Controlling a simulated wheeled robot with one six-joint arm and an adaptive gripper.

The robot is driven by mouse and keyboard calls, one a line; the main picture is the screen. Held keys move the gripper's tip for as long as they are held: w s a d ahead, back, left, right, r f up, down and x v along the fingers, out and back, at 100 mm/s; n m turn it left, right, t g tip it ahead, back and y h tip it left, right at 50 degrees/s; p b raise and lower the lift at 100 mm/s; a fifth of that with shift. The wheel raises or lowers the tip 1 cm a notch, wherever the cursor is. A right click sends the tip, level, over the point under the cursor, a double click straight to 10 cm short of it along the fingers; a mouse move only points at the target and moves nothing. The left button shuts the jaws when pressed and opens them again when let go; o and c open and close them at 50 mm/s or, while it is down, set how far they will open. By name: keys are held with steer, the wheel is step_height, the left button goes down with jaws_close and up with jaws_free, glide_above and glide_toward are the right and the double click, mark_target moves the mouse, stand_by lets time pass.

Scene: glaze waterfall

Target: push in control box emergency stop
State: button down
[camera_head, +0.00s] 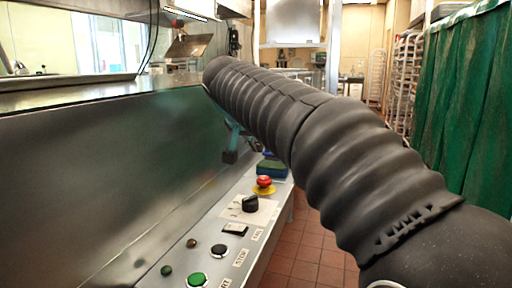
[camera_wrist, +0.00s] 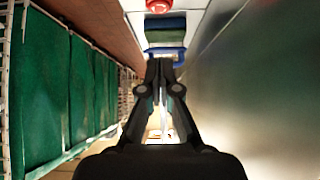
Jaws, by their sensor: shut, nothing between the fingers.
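The emergency stop is a red mushroom button (camera_head: 264,181) on a yellow base, on the grey control box (camera_head: 222,262) along the front of the metal machine. In the wrist view the red button (camera_wrist: 158,5) shows at the top edge, partly cut off. My gripper (camera_head: 230,157) is above and to the left of the button in the head view, apart from it. In the wrist view my gripper (camera_wrist: 160,66) has its black fingers together and nothing between them. I cannot tell how far the button is pressed.
A stack of green and blue pads (camera_head: 272,168) sits just beyond the button. A black knob (camera_head: 250,203), a switch (camera_head: 235,229) and a green button (camera_head: 196,279) are nearer on the box. A green curtain (camera_head: 465,100) hangs right. The tiled floor (camera_head: 305,250) beside the box is clear.

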glide_above(263, 181)
step_height(263, 181, down, 5)
steer(key=shift+s+a+r, duration=0.1)
steer(key=shift+s+r, duration=0.05)
steer(key=f, duration=0.3)
steer(key=shift+w+f, duration=0.1)
steer(key=shift+w, duration=0.1)
steer(key=shift+f, duration=0.6)
steer(key=shift+s+f+b, duration=0.1)
steer(key=shift+f+b, duration=1.25)
steer(key=r+p, duration=0.3)
steer(key=r, duration=0.3)
steer(key=shift+s, duration=0.2)
steer(key=v, duration=0.9)
